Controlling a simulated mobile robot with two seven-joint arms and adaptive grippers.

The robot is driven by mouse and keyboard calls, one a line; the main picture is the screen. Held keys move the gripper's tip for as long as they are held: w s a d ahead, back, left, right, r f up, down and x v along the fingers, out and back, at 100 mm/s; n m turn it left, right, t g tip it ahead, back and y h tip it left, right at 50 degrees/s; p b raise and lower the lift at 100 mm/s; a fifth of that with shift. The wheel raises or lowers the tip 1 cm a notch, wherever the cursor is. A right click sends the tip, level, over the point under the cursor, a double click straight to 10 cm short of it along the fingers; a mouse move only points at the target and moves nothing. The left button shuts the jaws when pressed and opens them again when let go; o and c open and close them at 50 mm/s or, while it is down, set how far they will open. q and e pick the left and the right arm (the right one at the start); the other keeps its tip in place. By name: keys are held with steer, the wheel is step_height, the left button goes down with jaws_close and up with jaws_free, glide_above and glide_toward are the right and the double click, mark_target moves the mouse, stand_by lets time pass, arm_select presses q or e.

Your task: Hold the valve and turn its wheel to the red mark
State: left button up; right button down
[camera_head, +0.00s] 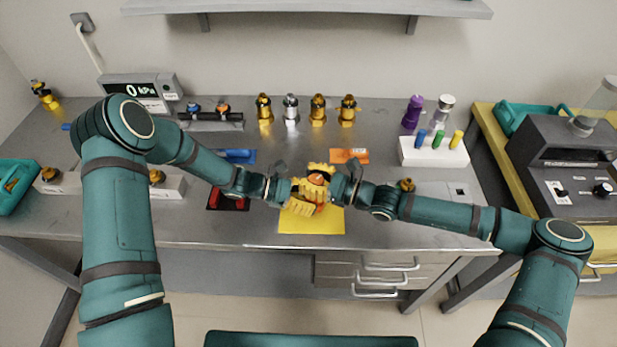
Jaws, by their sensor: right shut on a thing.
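The valve (314,181) is at the middle of the bench, above a yellow mat (312,222). Its wheel looks orange; yellow parts show around it. My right gripper (334,184) comes in from the right and is shut on the valve. My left gripper (288,190) comes in from the left and meets the valve's other side; whether its fingers are closed is too small to tell. The fingers hide much of the valve. I cannot make out a red mark on it.
A gauge reading 0 kPa (142,90) stands at the back left. Several brass and silver fittings (291,108) stand along the back. A white block with coloured pegs (433,153) is at the right. An orange mat (349,156) and a blue tray (236,156) lie behind the grippers.

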steer(key=shift+f+m+t, duration=0.2)
steer(key=shift+m+t, duration=0.2)
steer(key=shift+t, duration=0.1)
steer(key=shift+s+a+m+t+h, duration=0.2)
steer(key=shift+m+t+h, duration=0.1)
steer(key=shift+t+h, duration=0.1)
steer(key=shift+w+d+m+t, duration=0.2)
steer(key=shift+m+t, duration=0.1)
steer(key=shift+t, duration=0.1)
steer(key=shift+w+d+r+h, duration=0.15)
steer(key=shift+w+d+h, duration=0.05)
steer(key=shift+d+h, duration=0.1)
stand_by(0.8)
steer(key=shift+c, duration=2.4)
jaws_free()
steer(key=shift+o, duration=0.2)
steer(key=shift+a, duration=0.1)
steer(key=shift+s, duration=0.1)
steer(key=v, duration=1.2)
